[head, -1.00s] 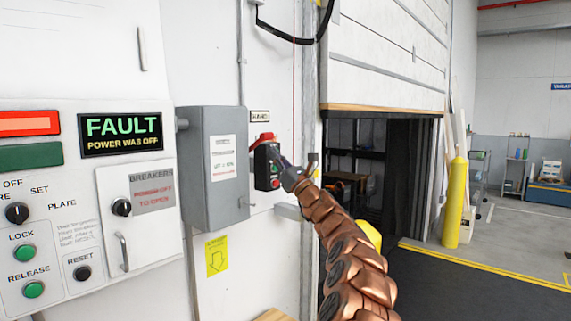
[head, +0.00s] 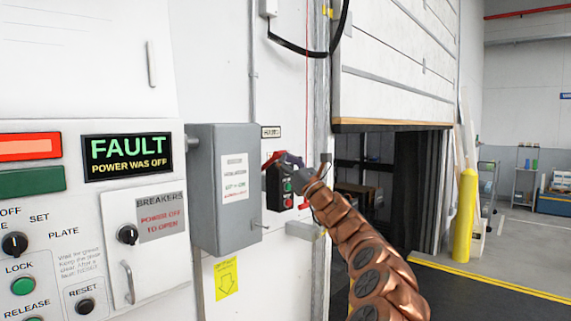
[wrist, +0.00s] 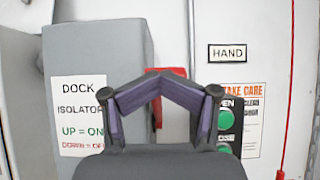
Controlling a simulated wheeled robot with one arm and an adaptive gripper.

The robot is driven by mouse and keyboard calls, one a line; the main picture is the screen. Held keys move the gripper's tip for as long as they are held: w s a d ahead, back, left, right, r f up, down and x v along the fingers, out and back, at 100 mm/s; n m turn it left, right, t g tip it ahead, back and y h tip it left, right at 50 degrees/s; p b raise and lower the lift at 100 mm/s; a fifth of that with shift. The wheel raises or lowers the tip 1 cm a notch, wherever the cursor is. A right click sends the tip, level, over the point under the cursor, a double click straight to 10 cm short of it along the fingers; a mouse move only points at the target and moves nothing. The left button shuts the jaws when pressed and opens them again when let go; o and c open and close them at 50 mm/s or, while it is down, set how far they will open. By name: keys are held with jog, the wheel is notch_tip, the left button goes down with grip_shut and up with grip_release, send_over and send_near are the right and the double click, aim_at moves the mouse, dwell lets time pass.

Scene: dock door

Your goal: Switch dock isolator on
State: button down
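The dock isolator is a grey box (head: 222,190) on the wall, with a label reading UP = ON; it also fills the left of the wrist view (wrist: 95,50). Its red handle (head: 268,161) is at the box's right side. In the wrist view the red handle (wrist: 174,120) shows behind and between my fingers, partly hidden by them. My gripper (head: 284,160) is beside the handle; in the wrist view its fingertips (wrist: 154,74) meet in an arch with nothing seen between them. I cannot tell whether they touch the handle or exactly how it is angled.
A black push-button box (head: 285,190) under the HAND sign (head: 270,132) is close behind my gripper. A control panel (head: 60,220) at left has a display (head: 127,157) reading FAULT, POWER WAS OFF. A partly raised door (head: 395,70) and yellow post (head: 467,210) stand right.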

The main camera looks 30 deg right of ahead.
notch_tip(320, 180, down, 4)
jog(key=b, duration=0.2)
jog(key=s+d+r+b, duration=0.2)
jog(key=s+r, duration=0.2)
jog(key=s, duration=0.5)
jog(key=shift+s+r, duration=0.15)
jog(key=shift+r, duration=0.05)
dwell(0.5)
